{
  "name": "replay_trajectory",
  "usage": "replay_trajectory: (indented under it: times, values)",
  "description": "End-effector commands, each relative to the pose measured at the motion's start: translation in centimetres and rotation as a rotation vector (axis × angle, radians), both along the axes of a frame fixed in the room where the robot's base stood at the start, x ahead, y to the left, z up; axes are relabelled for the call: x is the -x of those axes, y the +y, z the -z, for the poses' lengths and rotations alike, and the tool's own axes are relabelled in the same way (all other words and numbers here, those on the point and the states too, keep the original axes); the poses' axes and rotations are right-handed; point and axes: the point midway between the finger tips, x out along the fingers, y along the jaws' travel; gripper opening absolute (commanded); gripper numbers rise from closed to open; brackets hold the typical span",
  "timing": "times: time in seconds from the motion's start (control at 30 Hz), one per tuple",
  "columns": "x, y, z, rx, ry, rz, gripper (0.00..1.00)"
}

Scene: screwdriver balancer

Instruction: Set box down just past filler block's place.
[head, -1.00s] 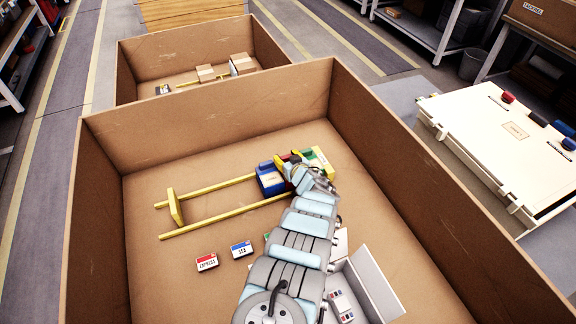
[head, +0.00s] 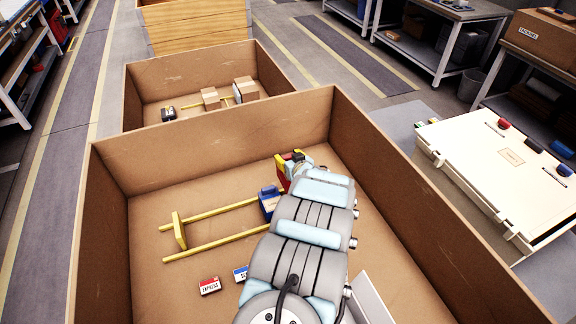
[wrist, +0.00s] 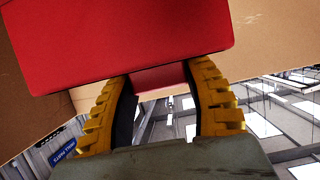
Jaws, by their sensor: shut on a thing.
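A red box (wrist: 200,35) fills the top of the wrist view, with my gripper (wrist: 163,78) shut on it between yellow ridged fingers. In the head view my gripper (head: 291,160) and a bit of red and yellow show at the far end of my arm, raised near the back right of the carton. Just in front stands a blue block (head: 268,204) with a pale label, at the right end of two yellow rails (head: 225,208). I cannot tell whether it is the filler block. My arm hides the floor to its right.
The brown carton (head: 400,205) has high walls around the work. A yellow crosspiece (head: 179,231) joins the rails at left. Small labelled boxes, one red and white (head: 209,286) and one blue and white (head: 241,273), lie in front. The carton floor at left is clear.

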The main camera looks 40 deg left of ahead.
Motion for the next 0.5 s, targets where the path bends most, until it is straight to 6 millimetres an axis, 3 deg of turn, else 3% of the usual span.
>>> replay_trajectory:
  times: [0.2, 0.5]
  values:
    - [0.0, 0.0, -3.6, 0.000, -0.002, 0.001, 0.11]
    - [0.0, 0.0, -5.0, 0.000, -0.001, 0.000, 0.11]
